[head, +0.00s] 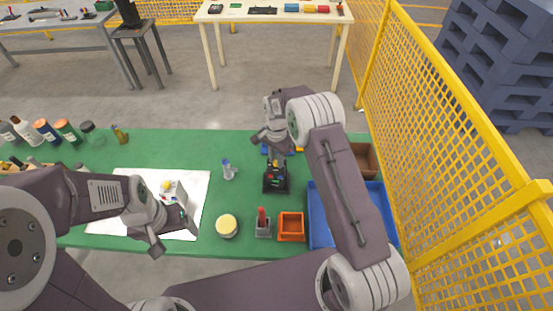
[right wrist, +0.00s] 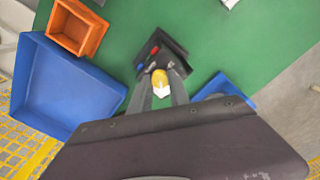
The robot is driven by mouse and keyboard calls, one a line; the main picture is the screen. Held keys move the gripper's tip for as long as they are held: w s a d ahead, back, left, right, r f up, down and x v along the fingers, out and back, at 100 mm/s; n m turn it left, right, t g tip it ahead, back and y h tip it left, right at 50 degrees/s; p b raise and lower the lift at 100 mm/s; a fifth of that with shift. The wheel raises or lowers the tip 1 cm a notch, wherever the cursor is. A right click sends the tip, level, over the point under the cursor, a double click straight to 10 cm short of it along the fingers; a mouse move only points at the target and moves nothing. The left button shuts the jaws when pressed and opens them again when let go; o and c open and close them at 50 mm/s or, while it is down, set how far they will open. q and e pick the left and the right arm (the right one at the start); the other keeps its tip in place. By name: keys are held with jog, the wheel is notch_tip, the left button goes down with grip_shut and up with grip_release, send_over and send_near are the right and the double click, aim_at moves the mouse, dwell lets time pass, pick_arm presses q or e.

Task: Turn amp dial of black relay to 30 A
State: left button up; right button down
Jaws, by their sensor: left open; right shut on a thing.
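The black relay (head: 276,186) stands on the green mat right of centre in the head view. In the right wrist view the black relay (right wrist: 172,45) shows red and blue parts and a yellow dial (right wrist: 159,77) with a white pointer. My right gripper (head: 276,160) reaches down over it. In the wrist view its fingers (right wrist: 160,92) are shut on the yellow dial, one on each side. The dial's scale is too small to read. My left gripper (head: 172,238) is open and empty over the white sheet, beside a white box (head: 174,193) with a yellow knob.
An orange bin (head: 291,238), a blue tray (head: 319,232) and a brown box (head: 371,165) lie to the right. A red-handled item in a grey holder (head: 263,230), a cream-topped jar (head: 227,226) and a small clear item (head: 228,172) stand near the middle. Several bottles line the left.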

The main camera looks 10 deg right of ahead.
jog(key=shift+m, duration=5.3)
dwell(1.4)
jog(key=c, duration=1.2)
grip_release()
notch_tip(320, 180, up, 9)
jog(key=b, duration=0.1)
